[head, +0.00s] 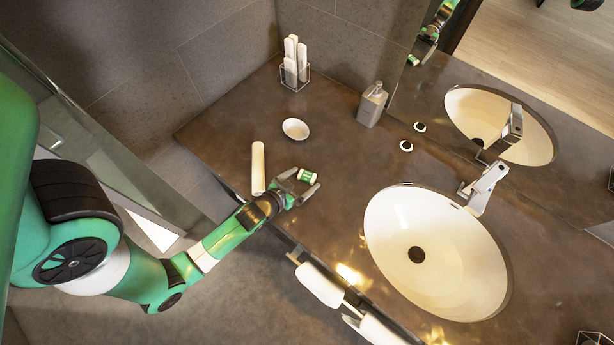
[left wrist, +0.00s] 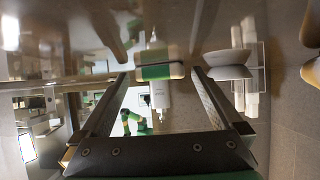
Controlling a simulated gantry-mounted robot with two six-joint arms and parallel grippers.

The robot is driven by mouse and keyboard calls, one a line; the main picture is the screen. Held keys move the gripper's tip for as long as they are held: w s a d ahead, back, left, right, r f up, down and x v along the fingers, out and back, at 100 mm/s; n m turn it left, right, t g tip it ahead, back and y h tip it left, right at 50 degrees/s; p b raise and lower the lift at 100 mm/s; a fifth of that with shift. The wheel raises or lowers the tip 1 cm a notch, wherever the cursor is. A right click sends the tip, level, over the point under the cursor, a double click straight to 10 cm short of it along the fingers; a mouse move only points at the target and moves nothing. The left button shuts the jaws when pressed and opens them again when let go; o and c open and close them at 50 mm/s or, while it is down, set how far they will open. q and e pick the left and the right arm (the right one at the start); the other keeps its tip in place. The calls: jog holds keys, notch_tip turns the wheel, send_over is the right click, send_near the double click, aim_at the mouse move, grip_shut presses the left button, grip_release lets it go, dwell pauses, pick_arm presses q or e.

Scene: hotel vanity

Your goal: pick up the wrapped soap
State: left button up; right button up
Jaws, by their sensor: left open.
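The wrapped soap (head: 307,176) is a small white piece with a green band, lying on the brown counter near its front edge. My left gripper (head: 303,181) reaches in over that edge, open, with its two fingers spread to either side of the soap. In the left wrist view the soap (left wrist: 162,71) shows between the far ends of the open fingers (left wrist: 160,75), with a small gap on each side. I cannot tell whether it touches either finger. My right gripper is not in view.
A white roll (head: 258,168) lies just left of my left gripper. A white dish (head: 295,129), a rack of rolled towels (head: 296,66) and a dispenser (head: 372,104) stand farther back. The sink (head: 438,285) is to the right. White towels (head: 320,284) hang at the front edge.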

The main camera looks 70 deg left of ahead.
pick_arm(q)
jog(key=c, duration=1.2)
jog(key=shift+r, duration=0.1)
jog(key=shift+r, duration=0.25)
notch_tip(320, 180, up, 3)
jog(key=shift+f+p, duration=0.2)
jog(key=shift+p, duration=0.6)
jog(key=w+r+v, duration=0.1)
jog(key=v, duration=1.6)
jog(key=shift+d+r, duration=0.25)
jog(key=shift+r, duration=0.05)
jog(key=shift+w+f, duration=0.1)
jog(key=shift+w, duration=0.05)
